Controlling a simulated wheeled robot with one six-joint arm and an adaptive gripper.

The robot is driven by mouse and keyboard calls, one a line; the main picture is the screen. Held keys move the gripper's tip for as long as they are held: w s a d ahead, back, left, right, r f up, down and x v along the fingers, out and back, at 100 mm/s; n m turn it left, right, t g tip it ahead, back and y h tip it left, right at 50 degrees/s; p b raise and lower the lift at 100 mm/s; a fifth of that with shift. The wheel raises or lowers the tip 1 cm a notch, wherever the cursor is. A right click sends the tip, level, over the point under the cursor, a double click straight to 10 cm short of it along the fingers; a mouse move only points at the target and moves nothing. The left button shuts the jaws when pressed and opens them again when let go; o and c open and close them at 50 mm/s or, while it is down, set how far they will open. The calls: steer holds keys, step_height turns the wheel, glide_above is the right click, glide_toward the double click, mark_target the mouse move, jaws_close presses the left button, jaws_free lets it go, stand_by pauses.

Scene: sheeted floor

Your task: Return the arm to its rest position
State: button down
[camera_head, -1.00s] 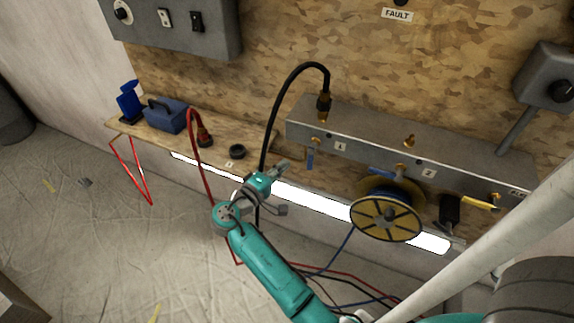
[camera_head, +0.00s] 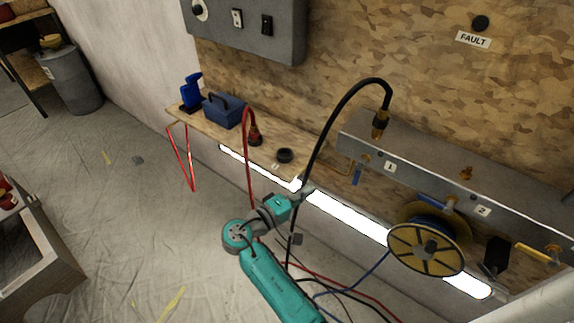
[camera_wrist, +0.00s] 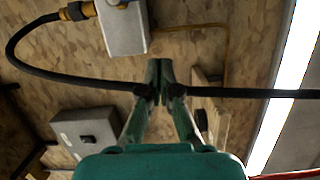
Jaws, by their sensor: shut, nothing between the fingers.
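My teal arm reaches up from the lower middle of the head view. My gripper (camera_head: 304,190) is in front of the shelf edge, close to the hanging part of a black hose (camera_head: 326,128). In the wrist view my gripper (camera_wrist: 158,68) is shut with its fingertips together and nothing between them. The black hose (camera_wrist: 62,82) runs across that view and passes behind the fingers. I cannot tell whether they touch it.
A grey manifold (camera_head: 412,172) with numbered valves lines the plywood wall. A cable reel (camera_head: 427,249) hangs at the right. A blue toolbox (camera_head: 224,110) and red hose (camera_head: 247,150) are on the shelf (camera_head: 205,128). Open sheeted floor (camera_head: 130,220) lies left; a grey bin (camera_head: 70,80) stands farther back.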

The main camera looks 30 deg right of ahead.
steer(key=s+a+f+n+t+y, duration=0.1)
steer(key=s+f+n+t+y, duration=0.25)
steer(key=s+f, duration=0.4)
steer(key=s+a+f+n+t+y, duration=0.1)
steer(key=s+f+n+t+y, duration=0.3)
steer(key=f, duration=0.6)
steer(key=s+a+f+m+t+y, duration=0.1)
steer(key=s+a+y, duration=0.25)
steer(key=s, duration=0.25)
steer(key=s+a+m+t+y, duration=0.1)
steer(key=s+a+y, duration=0.25)
steer(key=s, duration=0.25)
steer(key=s+a+r+m+t+y, duration=0.1)
steer(key=s+a+r+m, duration=0.1)
steer(key=s+r, duration=0.5)
steer(key=s+a+r+m+t+y, duration=0.2)
steer(key=s+r, duration=0.4)
steer(key=r, duration=0.5)
steer(key=shift+s+a+r+m, duration=0.25)
steer(key=shift+s+a+m, duration=0.1)
steer(key=shift+a+m, duration=0.45)
steer(key=shift+d+t, duration=0.15)
steer(key=shift+t, duration=0.1)
